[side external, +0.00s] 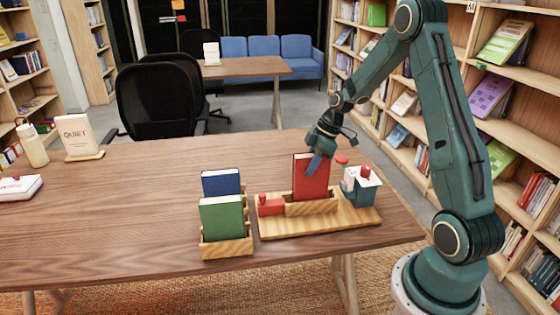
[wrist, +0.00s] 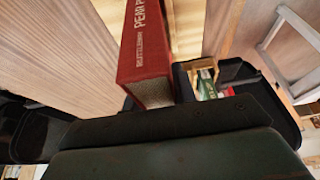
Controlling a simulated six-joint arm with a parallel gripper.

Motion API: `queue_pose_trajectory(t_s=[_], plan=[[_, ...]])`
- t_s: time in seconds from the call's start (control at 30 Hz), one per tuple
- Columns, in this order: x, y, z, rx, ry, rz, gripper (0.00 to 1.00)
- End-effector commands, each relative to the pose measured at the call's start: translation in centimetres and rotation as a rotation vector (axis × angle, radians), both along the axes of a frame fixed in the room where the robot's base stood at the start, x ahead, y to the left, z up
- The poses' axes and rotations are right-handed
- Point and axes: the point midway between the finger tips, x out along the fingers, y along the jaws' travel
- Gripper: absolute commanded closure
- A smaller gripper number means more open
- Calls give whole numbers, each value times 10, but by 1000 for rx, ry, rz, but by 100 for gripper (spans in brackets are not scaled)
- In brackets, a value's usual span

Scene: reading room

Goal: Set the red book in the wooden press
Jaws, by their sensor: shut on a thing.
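The red book (side external: 311,178) stands upright in the side view, its lower edge behind the front wall of the wooden press (side external: 312,209). Whether it rests on the press floor is hidden. My gripper (side external: 314,164) is at the book's upper right part, shut on it. In the wrist view the red book (wrist: 148,50) runs up from between the dark gripper parts, with white lettering on its spine. The press sits on a light wooden board (side external: 345,222), with a red block (side external: 270,206) at its left end.
A wooden rack (side external: 228,249) left of the press holds a green book (side external: 222,217) and a blue book (side external: 221,182). A teal container (side external: 361,188) with a red-topped white item stands close at the right. The table's left middle is clear; a sign (side external: 77,136) stands farther left.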

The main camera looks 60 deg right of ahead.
Motion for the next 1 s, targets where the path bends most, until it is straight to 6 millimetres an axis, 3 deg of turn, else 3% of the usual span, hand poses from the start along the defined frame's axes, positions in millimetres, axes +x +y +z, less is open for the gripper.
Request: queue_pose_trajectory(t_s=[0.77,1.0], plan=[[0,0,0,0,-2,1,100],[0,0,-18,1,1,0,100]])
